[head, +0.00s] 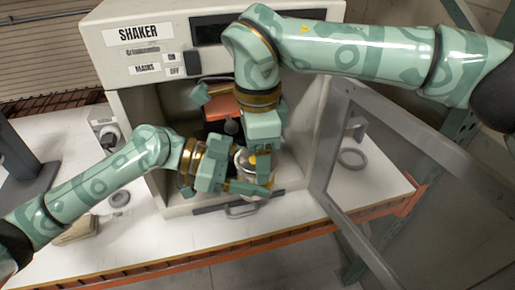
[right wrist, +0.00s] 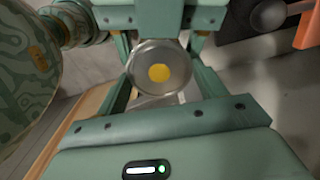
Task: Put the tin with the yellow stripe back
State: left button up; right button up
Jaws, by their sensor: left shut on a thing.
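A round pale tin (head: 240,163) with a yellow dot on its lid is in front of the shaker's open chamber. My left gripper (head: 232,180) is shut on it from the left. My right gripper (head: 264,162) reaches down over the tin from above. In the right wrist view the tin's lid (right wrist: 146,82) faces the camera, between my right fingers. I cannot tell whether those fingers press on it. The tin's side is mostly hidden, and I see no stripe clearly.
The shaker (head: 118,62) stands on a white table (head: 90,235) with an orange edge. An orange part (head: 222,106) is inside its chamber. The open framed door (head: 325,150) blocks the right side.

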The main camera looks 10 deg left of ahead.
jog(key=o, duration=1.1)
jog(key=shift+r, duration=0.1)
